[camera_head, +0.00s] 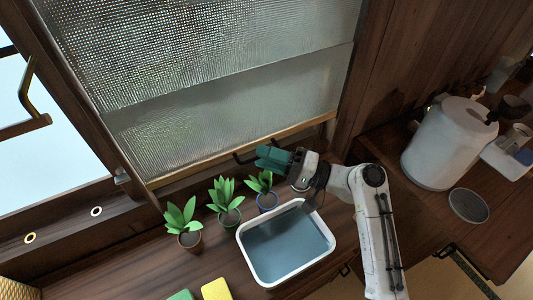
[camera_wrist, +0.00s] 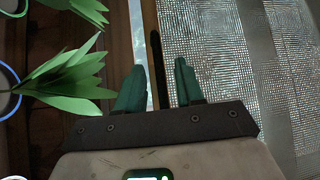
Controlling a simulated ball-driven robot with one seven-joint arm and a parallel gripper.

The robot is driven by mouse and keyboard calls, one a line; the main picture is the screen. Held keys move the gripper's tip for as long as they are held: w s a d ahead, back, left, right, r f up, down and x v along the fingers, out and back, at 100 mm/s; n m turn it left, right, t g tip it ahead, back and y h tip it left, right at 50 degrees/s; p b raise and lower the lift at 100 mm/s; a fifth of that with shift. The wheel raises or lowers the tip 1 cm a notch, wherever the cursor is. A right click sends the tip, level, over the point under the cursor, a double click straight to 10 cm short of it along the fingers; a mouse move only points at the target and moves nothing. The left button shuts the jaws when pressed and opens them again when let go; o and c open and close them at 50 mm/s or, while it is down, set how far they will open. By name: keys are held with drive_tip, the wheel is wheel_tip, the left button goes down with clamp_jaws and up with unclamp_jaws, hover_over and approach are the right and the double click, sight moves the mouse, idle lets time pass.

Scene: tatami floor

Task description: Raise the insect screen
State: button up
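The insect screen (camera_head: 215,75) is a fine grey mesh over textured glass in the window, with a pale wooden bottom rail (camera_head: 200,169) just above the sill. It fills the right side of the wrist view (camera_wrist: 285,75). A dark handle (camera_head: 240,157) sits at the middle of the rail, partly hidden by my gripper. My gripper (camera_head: 263,158) has green fingers reaching to this handle. In the wrist view, my gripper (camera_wrist: 158,68) is open, with the dark handle bar (camera_wrist: 158,75) between its fingers. Gaps show on both sides; I cannot tell whether either finger touches it.
Potted plants (camera_head: 184,222) (camera_head: 225,200) (camera_head: 262,188) line the counter below the window. A white basin of water (camera_head: 243,240) lies under my arm. A yellow sponge (camera_head: 216,290) is at the front. A white cooker (camera_head: 448,143) stands right, past a wooden post.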

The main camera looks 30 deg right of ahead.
drive_tip(key=shift+w+a, duration=0.15)
clamp_jaws()
idle(0.4)
